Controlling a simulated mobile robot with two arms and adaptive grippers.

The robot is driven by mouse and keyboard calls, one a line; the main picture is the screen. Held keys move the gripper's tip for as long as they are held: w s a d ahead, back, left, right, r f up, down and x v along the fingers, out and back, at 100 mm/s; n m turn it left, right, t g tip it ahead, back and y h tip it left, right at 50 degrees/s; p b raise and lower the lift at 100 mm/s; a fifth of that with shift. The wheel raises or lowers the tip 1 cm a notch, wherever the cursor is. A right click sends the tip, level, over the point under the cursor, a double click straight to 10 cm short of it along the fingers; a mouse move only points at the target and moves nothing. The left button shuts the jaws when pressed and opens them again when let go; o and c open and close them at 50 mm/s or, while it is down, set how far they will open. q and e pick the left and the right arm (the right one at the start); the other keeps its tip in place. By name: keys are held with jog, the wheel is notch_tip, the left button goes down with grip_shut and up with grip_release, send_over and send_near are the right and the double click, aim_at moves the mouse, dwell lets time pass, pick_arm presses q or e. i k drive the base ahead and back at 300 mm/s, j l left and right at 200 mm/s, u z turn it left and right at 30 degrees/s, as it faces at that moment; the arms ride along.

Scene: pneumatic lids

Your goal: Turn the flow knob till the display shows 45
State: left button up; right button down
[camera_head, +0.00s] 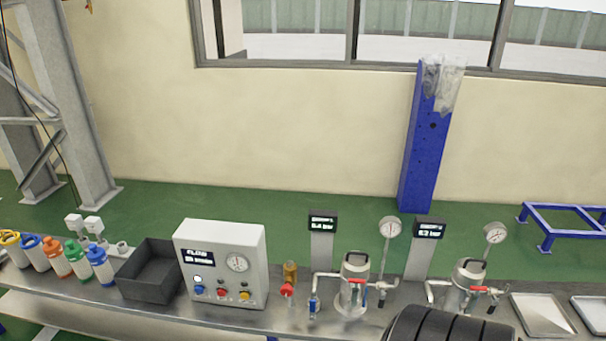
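A white control box (254,262) stands on the bench left of the middle. Its front has a dark display (200,256) at upper left, with a heading that looks like FLOW; the number below is too small to read surely. A round dial gauge (237,263) sits right of the display. Along the lower front are a blue knob (199,290), a red knob (221,292) and a yellow knob (244,295); which one sets the flow I cannot tell.
A dark open bin (150,285) stands left of the box, with several coloured-top bottles beyond it. To the right are an amber-topped part (290,271), two metal vessels (355,268) with gauges, two small displays (322,224) on posts, and trays (541,315).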

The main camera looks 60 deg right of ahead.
aim_at(287, 290)
jog(key=z, duration=1.65)
